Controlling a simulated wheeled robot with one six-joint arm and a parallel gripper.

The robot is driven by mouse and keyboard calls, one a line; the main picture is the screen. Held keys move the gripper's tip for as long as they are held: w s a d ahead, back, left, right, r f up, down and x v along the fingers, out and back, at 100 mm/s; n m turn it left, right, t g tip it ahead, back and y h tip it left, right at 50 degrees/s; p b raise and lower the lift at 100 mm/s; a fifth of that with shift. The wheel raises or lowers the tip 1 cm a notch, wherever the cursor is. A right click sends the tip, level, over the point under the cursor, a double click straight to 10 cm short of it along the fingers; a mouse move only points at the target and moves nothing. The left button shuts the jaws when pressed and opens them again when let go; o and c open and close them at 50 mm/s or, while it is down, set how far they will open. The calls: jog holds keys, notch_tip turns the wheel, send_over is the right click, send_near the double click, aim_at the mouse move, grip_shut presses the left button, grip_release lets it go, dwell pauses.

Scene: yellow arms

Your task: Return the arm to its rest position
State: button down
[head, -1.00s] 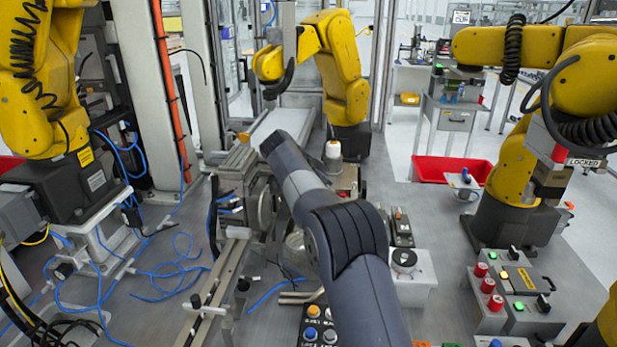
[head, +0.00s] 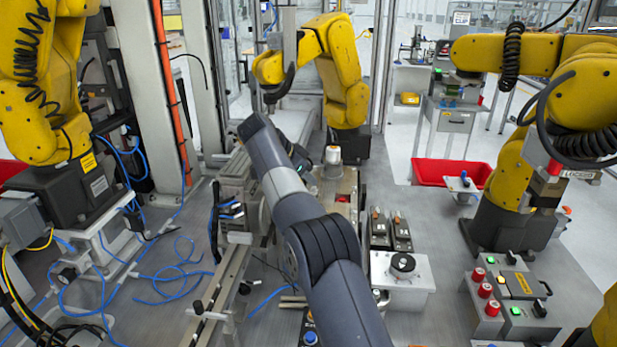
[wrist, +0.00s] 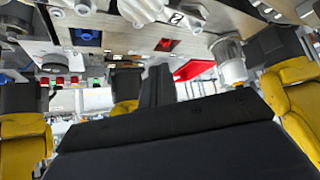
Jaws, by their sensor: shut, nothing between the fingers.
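My grey arm (head: 290,200) rises from the bottom of the head view and reaches up and left, raised over the middle of the work cell. In the wrist view my gripper (wrist: 157,72) shows as two dark fingers side by side, shut and empty. The wrist picture looks upside down, with the work surface along its top. In the head view the fingers are mostly hidden behind my arm, so their exact height above the bench cannot be told.
Yellow robot arms stand at left (head: 40,90), at the back (head: 340,70) and at right (head: 535,130). A conveyor rail (head: 215,295) runs under my arm. A red bin (head: 450,171) and a button box (head: 515,290) are at right. Blue cables (head: 165,280) lie at left.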

aim_at(338, 205)
jog(key=shift+f, duration=0.1)
jog(key=shift+d+f+b, duration=0.5)
jog(key=shift+d+f, duration=0.1)
jog(key=shift+f, duration=0.05)
jog(key=x, duration=0.3)
jog(key=s+x, duration=0.1)
jog(key=x, duration=0.2)
jog(key=d+x, duration=0.1)
jog(key=x, duration=0.2)
jog(key=shift+s+d+r, duration=0.1)
jog(key=shift+s+r, duration=0.05)
jog(key=shift+w+d+n+t+y, duration=0.35)
jog(key=shift+w+n+t, duration=0.1)
jog(key=shift+n, duration=0.3)
jog(key=shift+w+d+n+t+y, duration=0.35)
jog(key=shift+w+d+n+t, duration=0.1)
jog(key=shift+n, duration=0.3)
jog(key=shift+a, duration=0.15)
